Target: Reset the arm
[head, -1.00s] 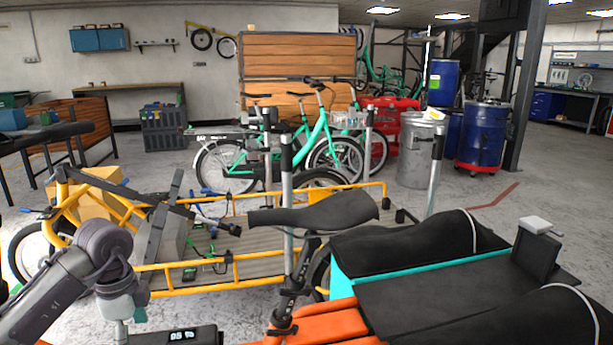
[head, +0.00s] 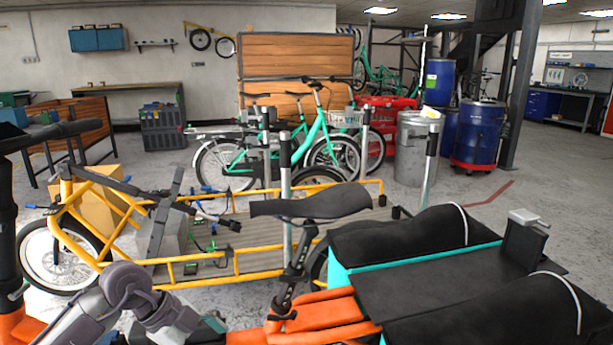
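A grey-purple arm link of mine comes in at the bottom left of the head view, low over the orange bike's frame. No gripper fingers show on it; that end runs out of the picture at the bottom edge. My other arm does not show. Neither gripper can be seen, so I cannot see whether either holds anything.
An orange cargo bike (head: 325,312) with a black saddle (head: 312,204) and a black-covered cargo box (head: 400,245) fills the foreground. Behind it stands a yellow cargo bike (head: 237,262). Green bikes (head: 318,130), a grey bin (head: 417,150) and blue drums (head: 481,135) stand farther back. Floor at right is clear.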

